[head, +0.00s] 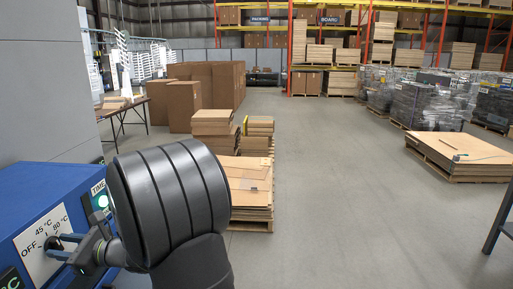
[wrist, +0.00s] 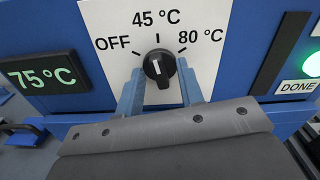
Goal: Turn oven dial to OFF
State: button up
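The oven dial (wrist: 159,68) is a round black knob on a white plate (wrist: 110,40) marked OFF at left, 45 °C at top and 80 °C at right. Its white line stands nearly upright, toward 45 °C. My gripper (wrist: 160,75) has its two blue fingers on either side of the dial, spread a little wider than it; I cannot tell whether either finger touches it. In the head view, my gripper (head: 64,248) is at the front of the blue oven (head: 40,195), and the dial (head: 53,243) is partly hidden by the fingers.
A display (wrist: 45,75) left of the dial reads 75 °C. A lit green light (wrist: 312,65) is at right, above a DONE label (wrist: 297,88). Stacked flat boards (head: 250,185) stand on a pallet beyond my arm. The grey floor (head: 340,200) to the right is open.

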grip_shut()
jog(key=shift+n, duration=2.3)
jog(key=n, duration=0.4)
jog(key=shift+n, duration=0.6)
jog(key=shift+o, duration=0.6)
grip_release()
jog(key=d, duration=0.7)
